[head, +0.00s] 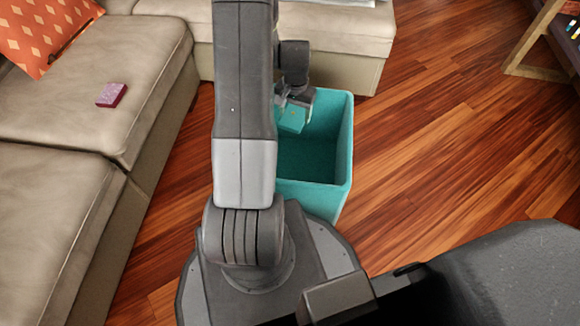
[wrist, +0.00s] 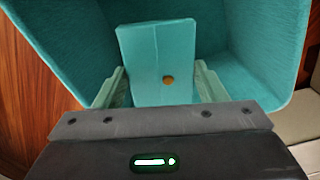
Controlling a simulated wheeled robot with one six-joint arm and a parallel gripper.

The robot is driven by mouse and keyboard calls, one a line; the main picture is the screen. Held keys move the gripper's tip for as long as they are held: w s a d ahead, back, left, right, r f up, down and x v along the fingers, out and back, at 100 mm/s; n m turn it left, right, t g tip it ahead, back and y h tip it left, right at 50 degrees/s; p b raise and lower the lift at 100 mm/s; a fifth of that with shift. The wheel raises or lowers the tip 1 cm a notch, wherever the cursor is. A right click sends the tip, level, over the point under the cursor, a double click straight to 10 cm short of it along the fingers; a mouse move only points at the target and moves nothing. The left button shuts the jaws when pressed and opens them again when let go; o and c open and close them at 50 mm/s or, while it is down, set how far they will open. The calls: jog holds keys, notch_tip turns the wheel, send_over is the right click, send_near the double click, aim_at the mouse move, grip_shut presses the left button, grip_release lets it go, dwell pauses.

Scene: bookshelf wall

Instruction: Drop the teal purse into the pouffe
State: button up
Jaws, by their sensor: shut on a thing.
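The teal purse (wrist: 157,58) stands out in the wrist view as a flat, lighter teal block with a small gold button. In the head view the purse (head: 291,119) hangs under my gripper (head: 296,100). My gripper (wrist: 158,88) is shut on the purse, with a finger at each side of it. The pouffe (head: 346,150) is an open-topped teal box on the floor. The purse is over its opening, near the far left part; my arm hides the pouffe's left side. In the wrist view the pouffe's inner wall (wrist: 265,50) surrounds the purse.
A beige sofa (head: 60,180) runs along the left and back, close to the pouffe. A pink box (head: 111,95) and an orange patterned cushion (head: 45,30) lie on it. A wooden-legged piece of furniture (head: 530,45) stands at the top right. The wooden floor (head: 450,140) on the right is clear.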

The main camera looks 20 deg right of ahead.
jog(key=shift+f, duration=0.55)
jog(key=o, duration=1.1)
notch_tip(320, 180, up, 14)
jog(key=p, duration=0.4)
jog(key=shift+p, duration=0.4)
